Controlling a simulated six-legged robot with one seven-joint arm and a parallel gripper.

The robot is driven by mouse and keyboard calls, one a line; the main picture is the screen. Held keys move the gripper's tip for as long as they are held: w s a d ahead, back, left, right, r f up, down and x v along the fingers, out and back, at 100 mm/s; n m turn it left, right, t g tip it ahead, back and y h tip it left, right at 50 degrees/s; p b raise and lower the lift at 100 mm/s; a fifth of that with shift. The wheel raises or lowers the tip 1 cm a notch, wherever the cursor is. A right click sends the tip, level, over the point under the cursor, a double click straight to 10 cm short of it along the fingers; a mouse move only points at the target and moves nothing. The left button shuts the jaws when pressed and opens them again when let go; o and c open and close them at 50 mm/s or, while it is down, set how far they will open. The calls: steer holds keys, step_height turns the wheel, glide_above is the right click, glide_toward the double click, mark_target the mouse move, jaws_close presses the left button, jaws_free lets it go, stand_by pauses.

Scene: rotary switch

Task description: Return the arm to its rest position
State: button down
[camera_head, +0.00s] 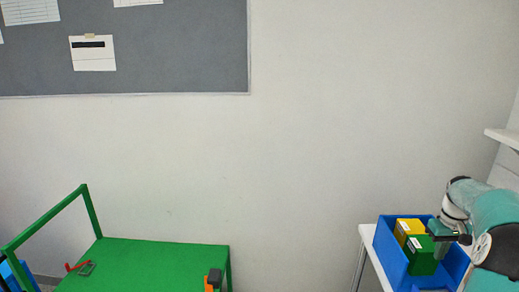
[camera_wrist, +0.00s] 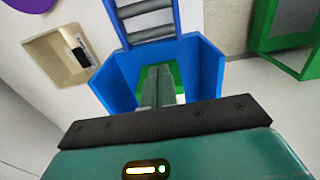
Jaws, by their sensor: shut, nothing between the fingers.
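My arm (camera_head: 487,207), teal and light grey, reaches in from the right edge in the head view. My gripper (camera_head: 442,236) appears over or in front of the blue bin (camera_head: 388,249); the depth between them is hard to tell. In the wrist view my gripper (camera_wrist: 159,78) has its two grey fingers together with nothing between them. Beyond them is a blue open-fronted structure (camera_wrist: 117,80) with a bit of green inside. A beige recessed box (camera_wrist: 48,52) with a small black part is at the upper left; I cannot tell whether it is the switch.
The blue bin holds a yellow box (camera_head: 408,228) and a green box (camera_head: 421,257). It stands on a white table (camera_head: 371,260). A green table (camera_head: 150,262) with a rail is at the left. A green frame (camera_wrist: 263,25) is at the wrist view's upper right.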

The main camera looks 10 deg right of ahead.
steer(key=a+r+n+t+h, duration=0.1)
steer(key=a+r, duration=0.5)
steer(key=a, duration=0.7)
steer(key=a+r+t+h, duration=0.1)
steer(key=a+r, duration=0.5)
steer(key=a, duration=0.7)
steer(key=s+a+f+n+t+y, duration=0.1)
steer(key=s+a+t+y, duration=0.1)
steer(key=s+a, duration=1.5)
steer(key=a+t, duration=0.1)
steer(key=a, duration=0.3)
steer(key=shift+t, duration=0.3)
steer(key=shift+s+d, duration=0.15)
steer(key=shift+d, duration=0.05)
